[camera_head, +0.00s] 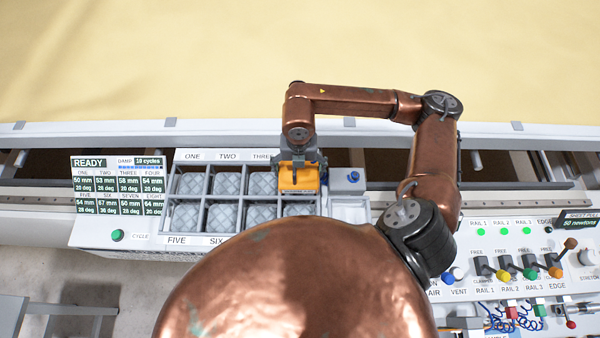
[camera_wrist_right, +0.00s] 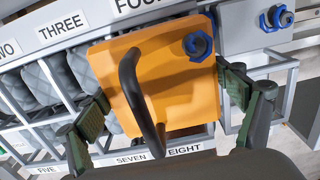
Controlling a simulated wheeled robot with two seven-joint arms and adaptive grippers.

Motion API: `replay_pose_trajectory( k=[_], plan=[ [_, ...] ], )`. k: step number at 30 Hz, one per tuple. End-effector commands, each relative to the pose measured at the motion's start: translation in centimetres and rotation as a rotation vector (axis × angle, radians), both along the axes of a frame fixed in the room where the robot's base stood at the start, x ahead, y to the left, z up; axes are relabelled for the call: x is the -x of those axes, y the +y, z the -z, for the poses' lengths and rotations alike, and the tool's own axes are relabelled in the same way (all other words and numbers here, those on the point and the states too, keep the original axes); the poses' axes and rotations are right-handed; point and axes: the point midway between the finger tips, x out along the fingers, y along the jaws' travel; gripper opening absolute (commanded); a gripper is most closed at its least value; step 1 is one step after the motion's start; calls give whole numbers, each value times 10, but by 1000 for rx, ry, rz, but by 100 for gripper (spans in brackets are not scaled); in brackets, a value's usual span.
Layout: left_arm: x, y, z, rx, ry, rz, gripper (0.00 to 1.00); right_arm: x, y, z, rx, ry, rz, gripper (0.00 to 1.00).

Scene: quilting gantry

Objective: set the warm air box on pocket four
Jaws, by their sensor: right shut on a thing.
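The warm air box is an orange block (camera_head: 299,178) with a black handle and a blue knob, seen from above in the right wrist view (camera_wrist_right: 180,75). My right gripper (camera_head: 299,168) is shut on it, with a green-padded finger at either side in the wrist view. The box covers the fourth column of the pocket rack (camera_head: 209,184), below the label FOUR (camera_wrist_right: 135,5) and above EIGHT. Pocket four is hidden beneath it. I cannot tell whether the box rests on the rack or hovers just above. My left gripper is not in view.
Grey quilted pads fill the other visible pockets. A READY display (camera_head: 118,187) stands left of the rack, and a blue-knobbed block (camera_head: 350,178) sits to its right. A lever panel (camera_head: 515,265) is at far right. My copper arm parts hide the rack's lower right.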

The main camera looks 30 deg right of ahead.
Motion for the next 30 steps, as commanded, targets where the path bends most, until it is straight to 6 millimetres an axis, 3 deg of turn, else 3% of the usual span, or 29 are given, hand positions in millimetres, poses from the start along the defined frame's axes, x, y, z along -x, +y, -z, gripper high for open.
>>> replay_pose_trajectory(
  k=[9,21,22,26,30],
  plan=[
    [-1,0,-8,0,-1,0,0,-5,-5,35,1,1,2,45],
    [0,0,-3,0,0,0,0,-5,-5,43,1,-1,1,45],
    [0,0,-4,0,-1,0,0,-5,-5,42,1,0,1,90],
    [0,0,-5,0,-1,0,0,-5,-5,42,1,0,1,99],
    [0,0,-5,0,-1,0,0,-5,-5,42,1,-1,1,100]
  ],
)
